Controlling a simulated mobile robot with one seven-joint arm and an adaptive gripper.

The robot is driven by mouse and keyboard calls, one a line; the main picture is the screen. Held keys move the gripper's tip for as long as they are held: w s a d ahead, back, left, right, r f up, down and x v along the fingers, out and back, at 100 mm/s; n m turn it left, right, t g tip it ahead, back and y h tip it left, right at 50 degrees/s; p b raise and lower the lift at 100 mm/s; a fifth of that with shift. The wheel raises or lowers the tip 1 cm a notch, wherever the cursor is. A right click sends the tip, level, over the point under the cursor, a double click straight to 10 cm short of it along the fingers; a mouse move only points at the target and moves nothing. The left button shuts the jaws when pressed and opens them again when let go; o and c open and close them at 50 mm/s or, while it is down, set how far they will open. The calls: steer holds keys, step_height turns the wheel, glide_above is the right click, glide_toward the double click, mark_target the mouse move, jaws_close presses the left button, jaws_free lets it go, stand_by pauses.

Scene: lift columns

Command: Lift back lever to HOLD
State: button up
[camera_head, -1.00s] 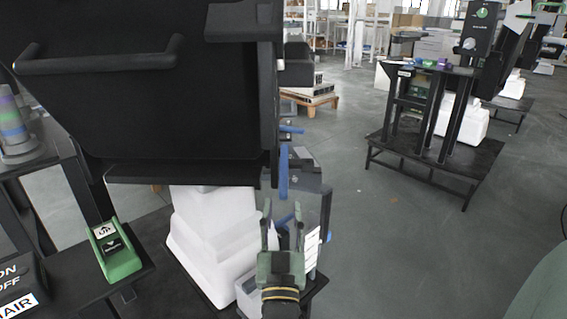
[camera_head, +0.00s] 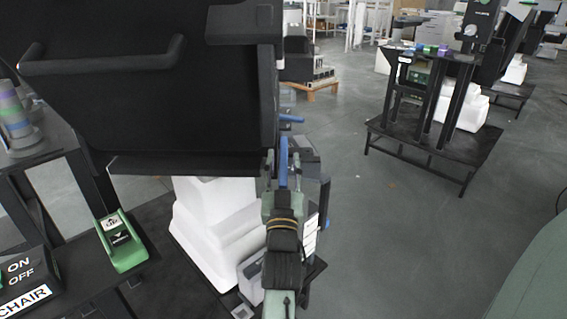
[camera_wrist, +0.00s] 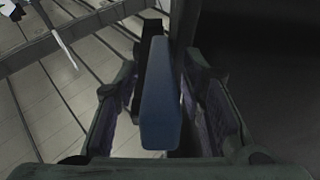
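The back lever is not labelled in view. A blue upright lever (camera_head: 283,158) stands at the right edge of the black chair-like body, and it also shows in the wrist view (camera_wrist: 160,100). My gripper (camera_head: 282,178) is at this lever, with one finger on each side. In the wrist view my gripper (camera_wrist: 165,100) is open, with visible gaps between the blue bar and both fingers. A second, shorter blue lever (camera_head: 291,118) sticks out sideways farther back. No HOLD mark can be read.
The large black panel (camera_head: 150,105) fills the left, close beside my gripper. A white pedestal (camera_head: 215,225) stands below it. A green-cased device (camera_head: 121,243) and an ON/OFF CHAIR box (camera_head: 30,275) sit at lower left. Open floor (camera_head: 400,240) lies to the right.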

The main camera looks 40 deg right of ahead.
steer(key=shift+c, duration=0.6)
jaws_close()
